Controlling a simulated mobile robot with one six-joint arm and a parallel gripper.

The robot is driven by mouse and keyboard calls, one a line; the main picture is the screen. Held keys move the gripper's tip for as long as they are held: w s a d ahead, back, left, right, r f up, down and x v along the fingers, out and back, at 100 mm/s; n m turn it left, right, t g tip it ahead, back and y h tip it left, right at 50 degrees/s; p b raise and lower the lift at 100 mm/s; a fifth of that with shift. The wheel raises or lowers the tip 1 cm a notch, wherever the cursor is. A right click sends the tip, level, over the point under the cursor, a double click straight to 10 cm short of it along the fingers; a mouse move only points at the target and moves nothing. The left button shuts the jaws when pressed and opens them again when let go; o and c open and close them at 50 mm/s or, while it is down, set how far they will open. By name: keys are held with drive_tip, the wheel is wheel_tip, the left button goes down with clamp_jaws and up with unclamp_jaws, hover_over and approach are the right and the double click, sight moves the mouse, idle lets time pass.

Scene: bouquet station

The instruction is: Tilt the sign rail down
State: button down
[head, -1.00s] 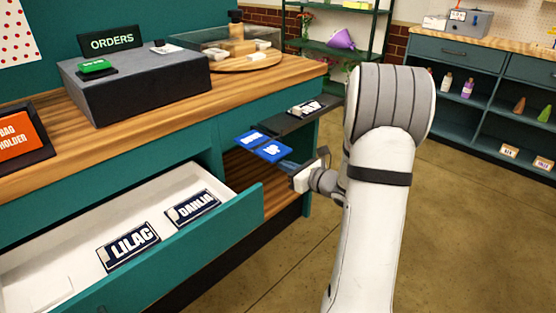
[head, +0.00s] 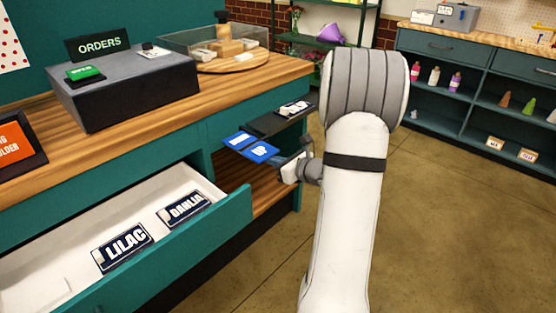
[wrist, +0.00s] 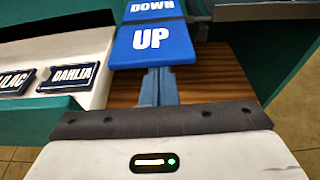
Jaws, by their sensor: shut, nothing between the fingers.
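The sign rail (head: 283,120) is a dark ledge at the counter's right end, with a dark card with white marks (head: 294,108) on it. Two blue plates stand in front of it. In the wrist view the nearer plate reads UP (wrist: 152,42) and the farther one reads DOWN (wrist: 152,9). Both also show in the head view, the UP plate (head: 259,152) and the DOWN plate (head: 238,140). My gripper (wrist: 159,72) is shut and empty, its fingers pointing at the UP plate's near edge. I cannot tell whether they touch it.
An open white drawer (head: 60,243) holds LILAC (head: 123,247) and DAHLIA (head: 181,208) signs, left of my gripper. An open wooden shelf (head: 268,189) lies under the rail. The counter (head: 180,103) stands above. The floor (head: 440,230) at right is clear.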

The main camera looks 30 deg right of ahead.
drive_tip(key=shift+w+d+r, duration=0.1)
drive_tip(key=shift+d+r, duration=0.05)
drive_tip(key=shift+r, duration=0.2)
drive_tip(key=shift+f, duration=0.1)
wheel_tip(320, 180, down, 5)
drive_tip(key=b, duration=0.5)
drive_tip(key=r+p+v, duration=0.1)
drive_tip(key=p+v, duration=0.2)
drive_tip(key=v, duration=0.7)
drive_tip(key=shift+r, duration=0.2)
